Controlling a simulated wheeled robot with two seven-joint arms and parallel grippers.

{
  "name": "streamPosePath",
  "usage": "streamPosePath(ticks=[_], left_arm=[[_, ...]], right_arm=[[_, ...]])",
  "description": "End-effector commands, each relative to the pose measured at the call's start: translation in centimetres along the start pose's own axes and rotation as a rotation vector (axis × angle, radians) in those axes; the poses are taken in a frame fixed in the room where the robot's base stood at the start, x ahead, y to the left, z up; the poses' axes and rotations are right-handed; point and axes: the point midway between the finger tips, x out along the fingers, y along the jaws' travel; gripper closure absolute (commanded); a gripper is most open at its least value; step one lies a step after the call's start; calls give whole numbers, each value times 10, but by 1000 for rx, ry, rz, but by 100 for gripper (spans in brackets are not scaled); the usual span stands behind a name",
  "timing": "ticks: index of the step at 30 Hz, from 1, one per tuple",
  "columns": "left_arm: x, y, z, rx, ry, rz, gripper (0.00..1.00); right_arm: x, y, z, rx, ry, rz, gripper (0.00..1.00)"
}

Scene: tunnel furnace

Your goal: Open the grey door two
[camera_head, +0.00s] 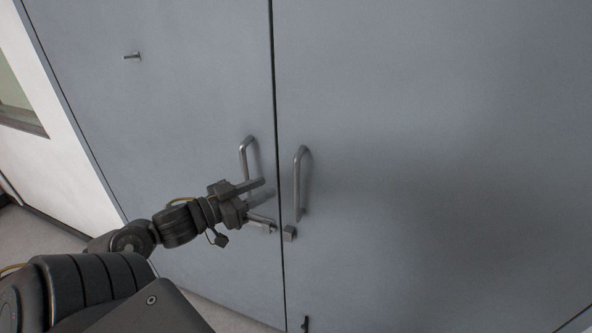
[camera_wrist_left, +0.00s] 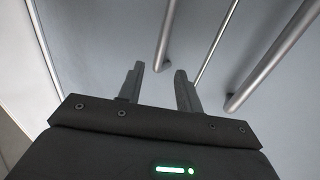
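The grey double door fills most of the head view, with a left leaf (camera_head: 180,110) and a right leaf (camera_head: 420,130) meeting at a dark seam. The left leaf has a metal bar handle (camera_head: 243,158), its lower part hidden behind my gripper. The right leaf has a similar handle (camera_head: 298,185). My left gripper (camera_head: 267,202) is open and empty in front of the left handle's lower part. In the left wrist view, the left handle (camera_wrist_left: 180,35) ends near the gap between the open fingers (camera_wrist_left: 159,70); I cannot tell its depth. The right handle (camera_wrist_left: 275,65) is to the right. My right gripper is out of view.
Small metal lock fittings (camera_head: 289,233) sit beside the seam below the handles. A small metal peg (camera_head: 132,56) sticks out of the left leaf higher up. A white wall (camera_head: 60,150) with a window stands at the left. Bare floor (camera_head: 35,235) shows at the lower left.

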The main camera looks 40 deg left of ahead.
Motion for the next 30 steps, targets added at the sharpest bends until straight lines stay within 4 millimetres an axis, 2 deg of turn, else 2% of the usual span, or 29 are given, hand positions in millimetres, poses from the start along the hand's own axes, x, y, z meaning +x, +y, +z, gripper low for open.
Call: streamPosePath(ticks=[5, 21, 30], left_arm=[[11, -1, -1, 0, 4, 0, 65], [88, -2, -2, -1, 2, -4, 65], [107, -2, 0, 1, 0, -3, 65]], right_arm=[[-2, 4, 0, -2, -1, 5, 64], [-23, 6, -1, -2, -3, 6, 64], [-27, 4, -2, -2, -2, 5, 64]])
